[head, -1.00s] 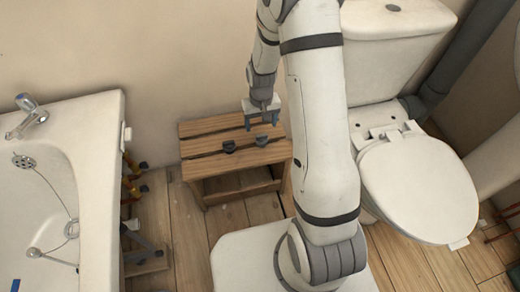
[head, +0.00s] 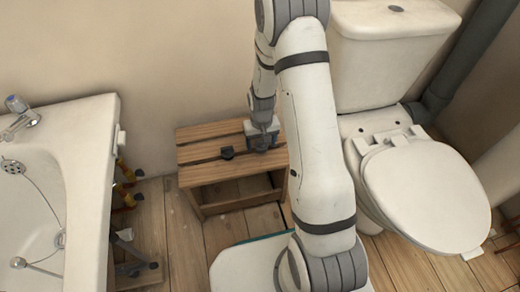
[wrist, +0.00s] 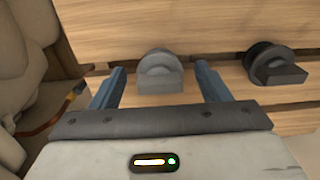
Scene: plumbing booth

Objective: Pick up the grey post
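The grey post (wrist: 160,76) is a light grey piece with a rounded disc on a blocky base, standing on the slatted wooden stool (head: 212,133). My gripper (head: 262,143) is down at the stool top and hides most of the post in the head view. In the wrist view my gripper (wrist: 160,82) is open, its two blue-grey fingers on either side of the post, with gaps between. A darker, similar piece (wrist: 277,68) stands to the right, outside the fingers; it also shows in the head view (head: 227,152).
The toilet (head: 420,190) stands to the right of my arm. The wall is close behind the stool.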

